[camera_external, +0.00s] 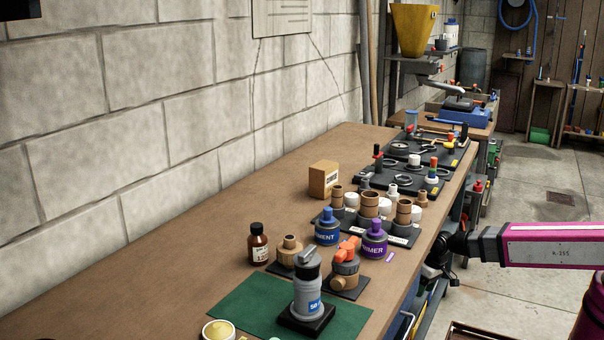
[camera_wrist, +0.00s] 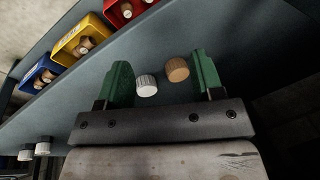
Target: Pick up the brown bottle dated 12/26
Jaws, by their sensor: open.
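A brown bottle (camera_external: 258,243) with a black cap and a pale label stands upright on the wooden bench, toward the wall; its label is too small to read. My gripper (camera_wrist: 162,72) shows in the wrist view with two green fingers spread apart and nothing held. In the external view my arm comes in from the right and its dark end is at the bench's front edge, well to the right of the bottle; the fingers cannot be made out there. The brown bottle is not recognisable in the wrist view.
A green mat (camera_external: 240,308) with a grey-and-black canister (camera_external: 307,290) lies in front of the bottle. A brown fitting (camera_external: 289,248), blue can (camera_external: 327,227) and purple can (camera_external: 374,238) stand to its right. The wrist view shows a white cap (camera_wrist: 146,85), brown cap (camera_wrist: 177,70) and coloured bins (camera_wrist: 80,38).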

